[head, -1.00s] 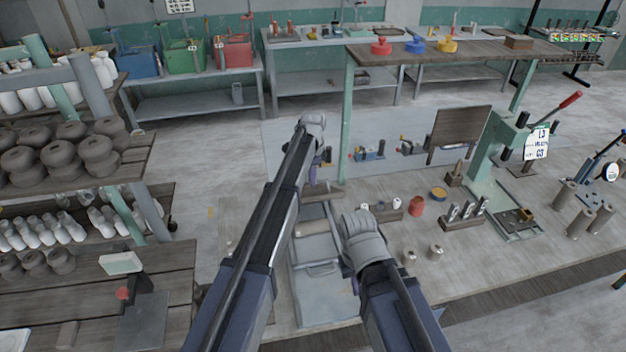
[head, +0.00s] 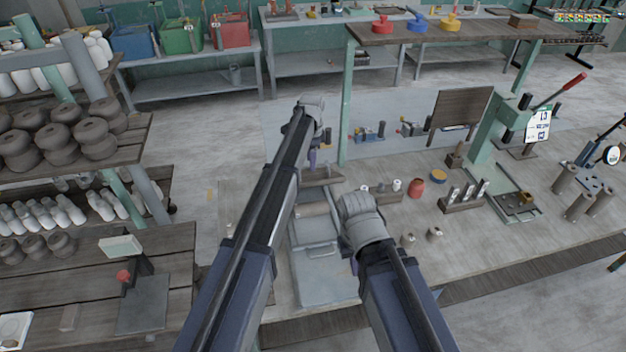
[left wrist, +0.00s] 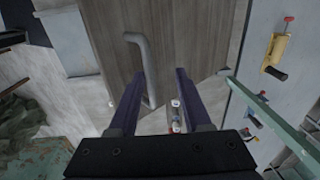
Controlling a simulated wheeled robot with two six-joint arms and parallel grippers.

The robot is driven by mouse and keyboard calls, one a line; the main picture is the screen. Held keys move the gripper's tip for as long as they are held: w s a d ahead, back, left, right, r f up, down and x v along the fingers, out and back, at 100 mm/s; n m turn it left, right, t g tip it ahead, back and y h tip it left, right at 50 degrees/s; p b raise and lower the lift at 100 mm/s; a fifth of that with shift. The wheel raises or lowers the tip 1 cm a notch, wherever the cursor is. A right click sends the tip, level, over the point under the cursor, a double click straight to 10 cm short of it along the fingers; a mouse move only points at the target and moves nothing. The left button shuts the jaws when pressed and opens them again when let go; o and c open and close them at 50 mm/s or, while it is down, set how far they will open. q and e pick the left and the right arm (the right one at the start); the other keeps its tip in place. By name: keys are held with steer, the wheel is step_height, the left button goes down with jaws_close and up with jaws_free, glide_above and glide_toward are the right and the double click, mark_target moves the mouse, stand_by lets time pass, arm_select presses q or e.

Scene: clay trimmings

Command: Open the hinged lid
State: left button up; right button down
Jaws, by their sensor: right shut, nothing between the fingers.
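A brown wooden panel with a grey bar handle (left wrist: 146,70) fills the middle of the left wrist view; it looks like the lid, but its hinge is not visible. My left gripper (left wrist: 160,78) is open, its purple fingers apart, with the handle near the left finger and not visibly clamped. In the head view my left gripper (head: 312,160) reaches over a small brown wooden piece (head: 322,178) on the table, mostly hidden by its arm. My right gripper (head: 354,266) is shut and empty, its fingers mostly hidden behind its wrist, beside a flat grey tray-like panel (head: 325,285) with a handle.
A green press (head: 490,140) is farther right. Shelves of pots (head: 60,140) stand at left. Open floor lies behind the table.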

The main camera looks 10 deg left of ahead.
arm_select(q)
steer(key=s+d+f+t+b, duration=0.1)
steer(key=s+d+f+b, duration=0.1)
steer(key=s+f+b, duration=0.5)
steer(key=s+d+f+b, duration=0.1)
steer(key=s+f+b, duration=0.2)
steer(key=f+b, duration=0.7)
step_height(320, 180, up, 8)
steer(key=s+p, duration=0.1)
steer(key=p, duration=0.7)
steer(key=s+d+f+n+b, duration=0.1)
steer(key=s+f+n+b, duration=0.1)
steer(key=s, duration=0.5)
steer(key=s+d+f+n+b, duration=0.1)
steer(key=s+f+n+b, duration=0.1)
steer(key=s, duration=0.6)
steer(key=shift+s+f+n+g+y+b, duration=0.15)
steer(key=shift+f+n+g+y+b, duration=0.25)
steer(key=shift+f+n, duration=0.1)
steer(key=s+a+n+h, duration=0.1)
steer(key=s+a+n, duration=0.2)
steer(key=a+n, duration=0.25)
steer(key=s+a+n, duration=0.4)
steer(key=a, duration=0.3)
steer(key=s+d+f+m+g+y+b, duration=0.1)
steer(key=s+d+f+m+b, duration=0.3)
steer(key=d, duration=0.7)
steer(key=shift+s+f+b, duration=0.4)
steer(key=shift+s+f, duration=0.05)
steer(key=shift+s, duration=0.25)
